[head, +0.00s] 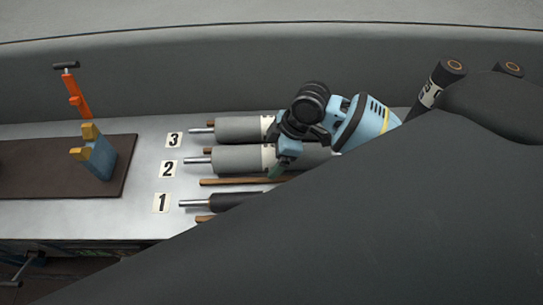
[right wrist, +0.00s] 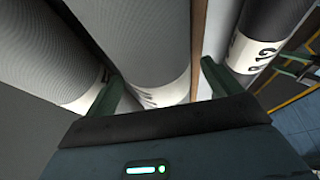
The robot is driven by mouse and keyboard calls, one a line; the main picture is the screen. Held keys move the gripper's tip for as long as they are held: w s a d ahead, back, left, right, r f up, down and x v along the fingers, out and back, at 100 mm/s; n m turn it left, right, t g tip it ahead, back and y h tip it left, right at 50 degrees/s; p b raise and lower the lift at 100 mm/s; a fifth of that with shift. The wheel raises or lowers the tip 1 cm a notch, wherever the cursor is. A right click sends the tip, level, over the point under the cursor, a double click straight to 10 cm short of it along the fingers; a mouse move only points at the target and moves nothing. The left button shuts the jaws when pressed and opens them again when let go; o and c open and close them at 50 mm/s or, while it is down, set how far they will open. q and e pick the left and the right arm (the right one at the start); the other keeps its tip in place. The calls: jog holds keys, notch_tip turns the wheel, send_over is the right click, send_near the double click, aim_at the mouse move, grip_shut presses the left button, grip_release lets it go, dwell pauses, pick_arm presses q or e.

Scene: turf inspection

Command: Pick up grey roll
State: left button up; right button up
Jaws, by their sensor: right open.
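Two grey rolls lie side by side on the light table. One is beside label 3 (head: 238,129) and one beside label 2 (head: 235,158). My right gripper (head: 284,160) is over the right part of these rolls, which it partly hides. In the right wrist view, my open gripper (right wrist: 160,85) has one green finger on each side of a grey roll (right wrist: 145,40) with a white printed band. Whether the fingers touch it I cannot tell. Another grey roll (right wrist: 45,50) lies to its left.
A dark roll (head: 235,202) lies by label 1 (head: 162,203), with wooden strips (head: 240,182) between rolls. A large dark shape hides the lower right.

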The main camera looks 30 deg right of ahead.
jog(key=shift+c, duration=0.4)
jog(key=c, duration=1.7)
jog(key=shift+w+r, duration=0.1)
jog(key=shift+c, duration=0.2)
notch_tip(320, 180, up, 10)
jog(key=shift+r+p, duration=0.1)
jog(key=shift+p, duration=0.35)
